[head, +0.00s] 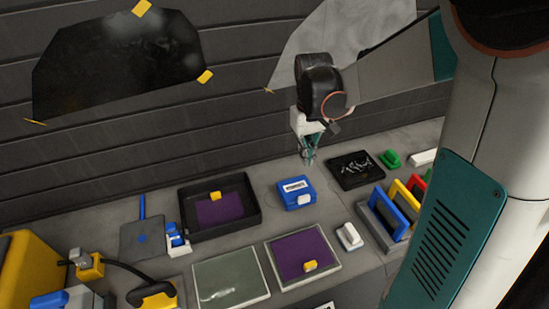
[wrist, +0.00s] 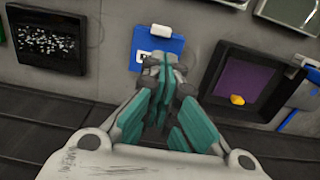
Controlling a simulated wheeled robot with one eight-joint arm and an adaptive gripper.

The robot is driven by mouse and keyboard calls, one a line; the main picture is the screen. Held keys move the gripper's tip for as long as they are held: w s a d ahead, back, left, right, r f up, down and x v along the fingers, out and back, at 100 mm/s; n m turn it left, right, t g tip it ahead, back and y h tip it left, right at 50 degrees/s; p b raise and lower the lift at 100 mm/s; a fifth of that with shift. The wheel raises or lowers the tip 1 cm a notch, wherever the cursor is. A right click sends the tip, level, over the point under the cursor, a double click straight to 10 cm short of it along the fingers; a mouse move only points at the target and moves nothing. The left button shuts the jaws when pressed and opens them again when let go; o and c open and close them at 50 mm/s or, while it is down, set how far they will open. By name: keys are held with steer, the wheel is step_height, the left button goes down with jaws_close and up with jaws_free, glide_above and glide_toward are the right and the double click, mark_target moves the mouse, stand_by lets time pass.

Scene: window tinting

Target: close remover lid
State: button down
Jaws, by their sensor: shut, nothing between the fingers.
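The remover box is a small blue box (head: 296,193) with a white label on top and a white tab at its front right, standing on the grey bench in the head view. Its lid looks down, but I cannot tell whether it is fully closed. The box also shows in the wrist view (wrist: 175,46), partly hidden behind my fingers. My gripper (head: 310,161) is above and behind the box in the head view, pointing down, apart from it. In the wrist view my gripper (wrist: 163,68) has its teal fingers together and empty.
A black tray with a purple sheet (head: 250,217) stands left of the box. A black tray of small bits (head: 355,170) stands right. A white block (head: 349,237) and a purple panel (head: 303,256) lie in front. Coloured frames (head: 389,221) stand at right.

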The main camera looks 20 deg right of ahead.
mark_target(303, 196)
steer(key=f+b, duration=0.1)
steer(key=f, duration=0.6)
steer(key=f+b, duration=0.2)
steer(key=f, duration=0.5)
steer(key=shift+s, duration=0.2)
steer(key=shift+r, duration=0.1)
steer(key=shift+s+f+b, duration=0.25)
steer(key=shift+f+b, duration=0.55)
steer(key=shift+b, duration=0.15)
steer(key=shift+s+t, duration=0.1)
steer(key=shift+t, duration=0.2)
steer(key=shift+r+p, duration=0.6)
steer(key=shift+r, duration=0.4)
step_height(303, 196, up, 13)
steer(key=p, duration=0.4)
steer(key=shift+r, duration=0.2)
